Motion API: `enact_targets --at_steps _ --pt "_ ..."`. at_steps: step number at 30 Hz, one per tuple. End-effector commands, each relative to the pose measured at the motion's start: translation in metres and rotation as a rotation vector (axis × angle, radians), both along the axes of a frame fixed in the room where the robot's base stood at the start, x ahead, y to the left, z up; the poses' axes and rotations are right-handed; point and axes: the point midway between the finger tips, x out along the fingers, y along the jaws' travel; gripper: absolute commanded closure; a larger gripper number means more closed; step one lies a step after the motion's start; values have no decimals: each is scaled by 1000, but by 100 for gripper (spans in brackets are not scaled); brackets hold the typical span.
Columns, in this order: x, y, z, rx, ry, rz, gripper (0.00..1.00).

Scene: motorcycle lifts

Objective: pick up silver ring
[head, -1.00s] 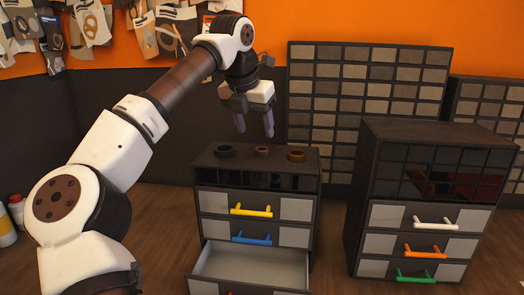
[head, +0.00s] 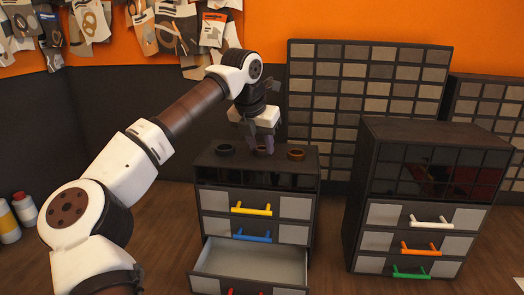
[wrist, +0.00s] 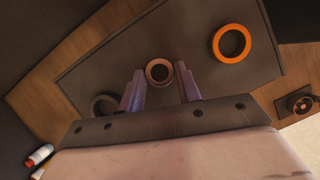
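Three rings stand on top of the left cabinet (head: 222,168). The small middle ring, pinkish-grey with a dark opening, shows in the wrist view (wrist: 159,72); it best fits the silver ring, though its colour is not clearly silver. In the head view it is largely hidden by the fingers. My gripper (head: 262,148) is low over the cabinet top, pointing down. In the wrist view my gripper (wrist: 160,72) is open, with one purple finger on each side of the middle ring. A small gap shows beside each finger; I cannot tell whether the tips are at ring height.
A dark ring (head: 224,150) lies left of my gripper and an orange-brown ring (head: 296,154) right of it. An open, empty-looking drawer (head: 252,262) juts out below. A second cabinet (head: 435,135) stands at the right. Bottles (head: 25,210) stand at far left.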

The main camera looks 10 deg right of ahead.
Motion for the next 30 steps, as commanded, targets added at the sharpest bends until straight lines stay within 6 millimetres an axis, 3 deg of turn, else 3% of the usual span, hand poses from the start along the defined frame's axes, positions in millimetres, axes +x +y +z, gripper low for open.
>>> enact_targets --at_steps 1,5,17,30 --pt "0 0 0 0 0 0 73" --pt "0 0 0 0 0 0 90" --pt "0 0 9 0 -1 0 92" --pt "0 -1 78 -2 -2 1 92"
